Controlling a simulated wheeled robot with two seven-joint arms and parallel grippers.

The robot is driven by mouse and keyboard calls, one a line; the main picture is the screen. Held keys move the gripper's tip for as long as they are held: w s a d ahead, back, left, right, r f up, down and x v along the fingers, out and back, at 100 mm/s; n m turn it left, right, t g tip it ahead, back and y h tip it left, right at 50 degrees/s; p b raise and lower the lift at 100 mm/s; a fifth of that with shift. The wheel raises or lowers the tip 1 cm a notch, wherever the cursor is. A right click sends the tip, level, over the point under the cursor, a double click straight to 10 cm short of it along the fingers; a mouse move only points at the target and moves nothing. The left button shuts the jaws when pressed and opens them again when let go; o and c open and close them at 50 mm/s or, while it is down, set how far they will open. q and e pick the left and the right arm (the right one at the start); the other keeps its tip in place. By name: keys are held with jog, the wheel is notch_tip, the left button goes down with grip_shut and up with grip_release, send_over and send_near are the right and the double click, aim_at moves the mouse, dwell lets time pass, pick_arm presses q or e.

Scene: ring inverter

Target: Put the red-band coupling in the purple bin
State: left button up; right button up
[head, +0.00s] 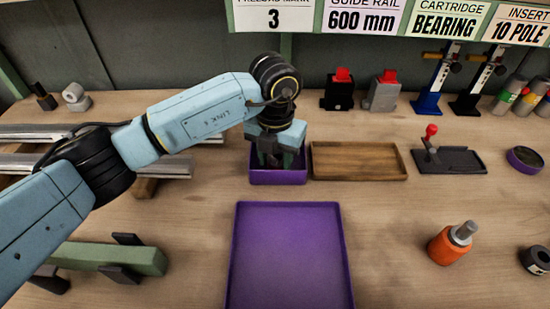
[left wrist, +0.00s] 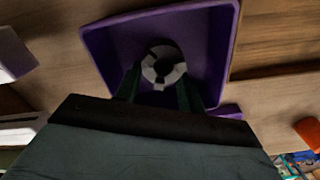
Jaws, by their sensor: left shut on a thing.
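My left gripper (head: 276,157) points down into the small purple bin (head: 262,178) at the back middle of the bench. In the left wrist view the fingers (left wrist: 160,88) are shut on a grey, ring-shaped coupling (left wrist: 176,74) seen end-on. No red band shows on it from this angle. The coupling is over or inside the purple bin, whose wall also shows in the left wrist view (left wrist: 98,48); I cannot tell whether it touches the floor. In the head view the gripper hides the coupling. My right gripper is out of view.
A wooden tray (head: 360,173) stands right beside the bin. A larger purple tray (head: 237,270) lies in front, empty. Metal rails (head: 180,168) lie at left, and a green bar (head: 140,261) is at front left. An orange bottle (head: 443,247) stands at right.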

aim_at(275, 158)
pick_arm(q)
jog(key=o, duration=0.8)
jog(key=shift+f, duration=0.1)
jog(key=o, duration=0.5)
jog(key=shift+c, duration=0.2)
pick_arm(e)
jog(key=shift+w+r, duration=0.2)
pick_arm(q)
notch_tip(275, 158, up, 8)
jog(key=shift+f+p, duration=0.1)
jog(key=shift+p, duration=0.65)
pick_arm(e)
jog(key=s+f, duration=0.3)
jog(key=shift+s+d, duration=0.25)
